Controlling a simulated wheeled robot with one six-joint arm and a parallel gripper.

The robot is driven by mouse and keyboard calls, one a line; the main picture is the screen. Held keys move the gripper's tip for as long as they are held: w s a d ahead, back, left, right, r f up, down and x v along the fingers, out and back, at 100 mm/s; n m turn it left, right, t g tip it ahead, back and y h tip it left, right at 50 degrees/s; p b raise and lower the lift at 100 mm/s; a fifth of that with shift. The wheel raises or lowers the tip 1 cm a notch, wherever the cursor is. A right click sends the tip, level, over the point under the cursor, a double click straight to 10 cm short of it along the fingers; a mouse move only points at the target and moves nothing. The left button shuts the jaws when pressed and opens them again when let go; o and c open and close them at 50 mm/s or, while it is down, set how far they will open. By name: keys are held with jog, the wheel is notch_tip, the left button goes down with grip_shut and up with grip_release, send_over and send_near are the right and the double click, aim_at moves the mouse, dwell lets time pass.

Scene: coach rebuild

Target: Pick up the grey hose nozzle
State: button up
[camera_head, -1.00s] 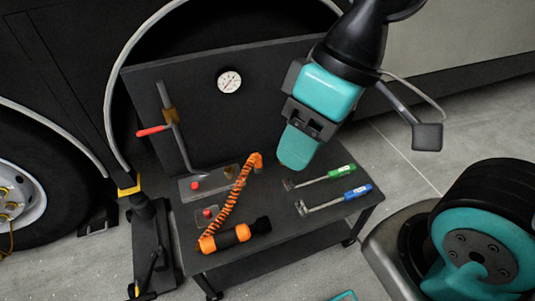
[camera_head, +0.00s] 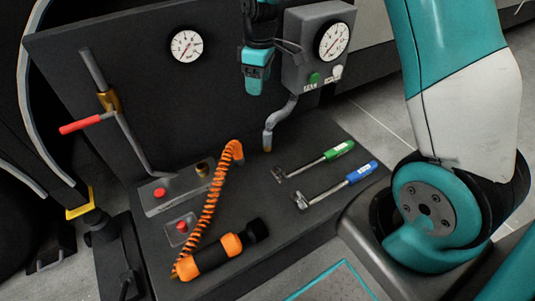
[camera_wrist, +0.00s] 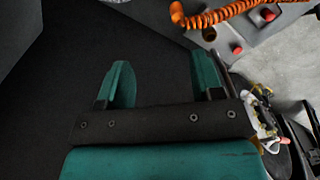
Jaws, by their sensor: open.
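The grey hose nozzle (camera_head: 268,141) hangs at the end of a short grey hose (camera_head: 282,110) in the head view. The hose comes from the underside of a grey gauge box (camera_head: 301,68). My gripper (camera_head: 252,90) is above and a little left of the nozzle, beside the box, and apart from the nozzle. In the wrist view my gripper's two teal fingers (camera_wrist: 165,82) stand wide apart with nothing between them. The nozzle does not show in the wrist view.
The dark bench (camera_head: 330,225) carries a green-handled tool (camera_head: 325,157), a blue-handled tool (camera_head: 345,185) and an orange torch with a coiled cord (camera_head: 210,256). A red-handled lever (camera_head: 80,123) stands left. A round gauge (camera_head: 187,47) is on the back panel.

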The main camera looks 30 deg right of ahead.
jog(key=b, duration=0.1)
send_over(267, 131)
notch_tip(267, 131, down, 8)
jog(key=shift+h, duration=0.3)
notch_tip(267, 131, down, 10)
jog(key=shift+r+b, duration=0.2)
jog(key=shift+b, duration=0.75)
jog(key=shift+f+b, duration=0.6)
jog(key=shift+f, duration=2.6)
jog(key=c, duration=1.1)
